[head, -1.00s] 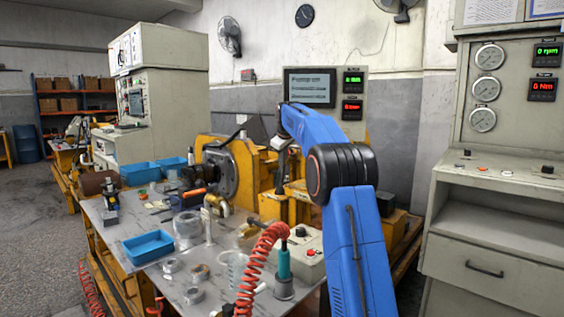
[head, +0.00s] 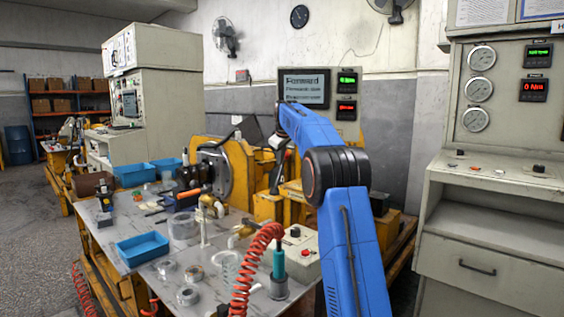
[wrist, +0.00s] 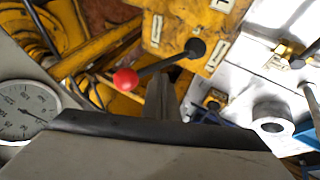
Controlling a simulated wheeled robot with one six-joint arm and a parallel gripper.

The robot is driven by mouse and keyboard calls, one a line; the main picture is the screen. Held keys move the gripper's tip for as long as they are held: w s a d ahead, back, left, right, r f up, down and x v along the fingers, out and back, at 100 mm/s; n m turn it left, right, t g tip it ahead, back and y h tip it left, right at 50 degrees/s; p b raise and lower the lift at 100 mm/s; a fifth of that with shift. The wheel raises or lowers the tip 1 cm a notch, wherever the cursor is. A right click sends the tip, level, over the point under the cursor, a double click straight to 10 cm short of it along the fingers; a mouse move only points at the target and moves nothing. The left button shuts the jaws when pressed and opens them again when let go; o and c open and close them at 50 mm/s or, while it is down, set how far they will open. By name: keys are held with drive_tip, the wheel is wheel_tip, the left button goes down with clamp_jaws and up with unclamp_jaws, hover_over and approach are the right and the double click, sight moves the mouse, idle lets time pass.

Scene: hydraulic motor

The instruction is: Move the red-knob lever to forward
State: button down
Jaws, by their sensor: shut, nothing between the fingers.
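The red-knob lever (wrist: 158,69) shows in the wrist view, with its red ball at the lower left and its rod running up right to a black pivot on a yellow block (wrist: 185,22). My gripper (wrist: 162,92) is shut and empty, its tip just below and right of the rod; I cannot tell if they touch. In the head view my gripper (head: 275,182) reaches down by the yellow machine (head: 240,160), and the lever cannot be made out there. The display screen (head: 305,88) reads "Forward" in large text.
A pressure gauge (wrist: 25,108) is at the left of the wrist view. The grey bench (head: 215,255) holds blue trays (head: 143,248), metal rings and a coiled red hose (head: 255,262). A grey gauge cabinet (head: 490,205) stands at the right.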

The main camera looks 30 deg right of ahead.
drive_tip(key=v, duration=1.1)
drive_tip(key=s+a+f+m, duration=0.1)
drive_tip(key=s+a+f, duration=0.1)
drive_tip(key=s+a, duration=0.55)
drive_tip(key=s+a+f+m+y, duration=0.15)
drive_tip(key=s+a, duration=0.25)
drive_tip(key=s, duration=0.7)
drive_tip(key=s+a+f, duration=0.3)
drive_tip(key=s+a, duration=0.3)
drive_tip(key=s, duration=0.4)
drive_tip(key=s+a+f+m, duration=0.1)
drive_tip(key=s+a+f, duration=0.2)
drive_tip(key=s+f, duration=0.5)
drive_tip(key=s+a+f+g, duration=0.1)
drive_tip(key=s+a+f, duration=0.1)
drive_tip(key=s+f, duration=0.7)
drive_tip(key=s+a+f+m, duration=0.1)
drive_tip(key=s+a+f, duration=0.2)
drive_tip(key=s+f, duration=0.6)
drive_tip(key=s, duration=0.5)
drive_tip(key=shift+a+m+g+y, duration=0.3)
drive_tip(key=shift+m+y, duration=0.05)
drive_tip(key=c, duration=2.4)
unclamp_jaws()
drive_tip(key=shift+c, duration=0.2)
